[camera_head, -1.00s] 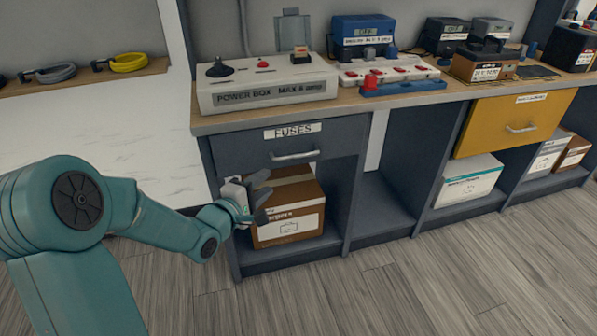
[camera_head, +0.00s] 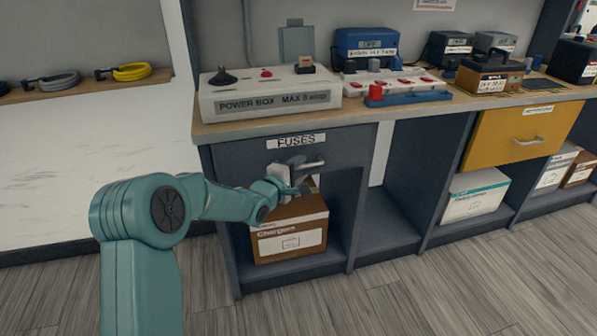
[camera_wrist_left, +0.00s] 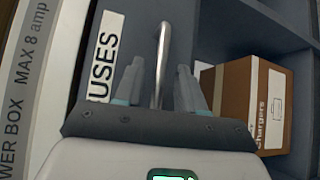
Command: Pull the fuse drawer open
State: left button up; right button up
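The fuse drawer (camera_head: 350,146) is a dark grey front under the worktop, marked FUSES, and looks closed. Its bar handle (camera_head: 313,165) is silver. My left gripper (camera_head: 300,172) is at the left part of the handle in the head view. In the left wrist view the handle (camera_wrist_left: 161,50) runs between the two separated fingers of my left gripper (camera_wrist_left: 160,85), with gaps showing on both sides. The FUSES label (camera_wrist_left: 105,55) is beside it. My right gripper is not in view.
A brown Chargers box (camera_head: 290,232) stands in the open shelf below the drawer. A white power box (camera_head: 268,95) sits on the worktop above. A yellow drawer (camera_head: 520,130) is to the right. The grey floor in front is clear.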

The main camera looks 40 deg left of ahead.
pick_arm(q)
jog(key=shift+w, duration=0.2)
grip_shut()
